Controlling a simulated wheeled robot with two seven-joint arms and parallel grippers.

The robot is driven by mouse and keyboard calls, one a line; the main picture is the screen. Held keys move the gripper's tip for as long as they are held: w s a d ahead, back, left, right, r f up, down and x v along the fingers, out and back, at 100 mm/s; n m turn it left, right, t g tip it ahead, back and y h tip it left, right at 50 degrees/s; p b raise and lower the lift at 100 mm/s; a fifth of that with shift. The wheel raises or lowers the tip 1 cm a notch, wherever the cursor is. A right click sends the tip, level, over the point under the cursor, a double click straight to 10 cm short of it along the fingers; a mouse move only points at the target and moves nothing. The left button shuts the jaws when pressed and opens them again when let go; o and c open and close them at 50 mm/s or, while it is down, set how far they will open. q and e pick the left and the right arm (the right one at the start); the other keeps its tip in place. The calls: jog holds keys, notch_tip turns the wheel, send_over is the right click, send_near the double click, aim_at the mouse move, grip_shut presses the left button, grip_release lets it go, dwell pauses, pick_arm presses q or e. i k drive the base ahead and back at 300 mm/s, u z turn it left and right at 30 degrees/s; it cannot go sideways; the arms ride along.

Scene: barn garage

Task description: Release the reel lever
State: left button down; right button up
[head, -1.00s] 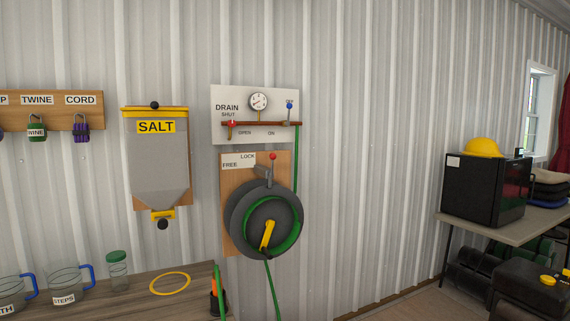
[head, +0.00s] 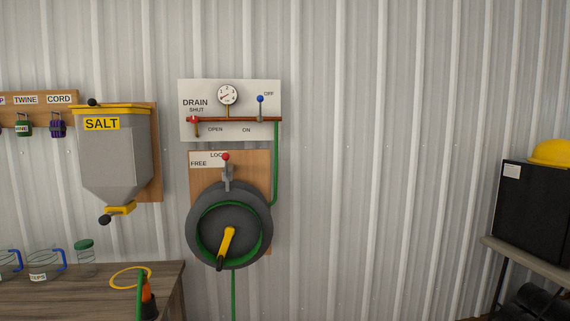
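The reel lever has a red knob (head: 226,157) on a grey bracket (head: 228,180) above the hose reel (head: 194,225). The knob stands up in front of the LOCK end of the FREE/LOCK label (head: 200,162) and covers part of the word LOCK. The reel is dark grey with green hose and a yellow crank (head: 227,240), mounted on a brown wall board (head: 258,166). Neither of my grippers shows in the head view.
Above the reel, a white panel (head: 206,92) carries a gauge (head: 228,95), a red-handled drain valve and a blue-knobbed valve lever (head: 260,100). A SALT hopper (head: 115,155) hangs left. A wooden bench (head: 70,290) stands lower left, with an orange-and-black nozzle (head: 149,299) at its right end.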

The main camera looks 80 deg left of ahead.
aim_at(226, 156)
jog(key=i, duration=1.45)
jog(key=u, duration=4)
jog(key=k, duration=0.15)
jog(key=z, duration=1.15)
jog(key=i, duration=1.15)
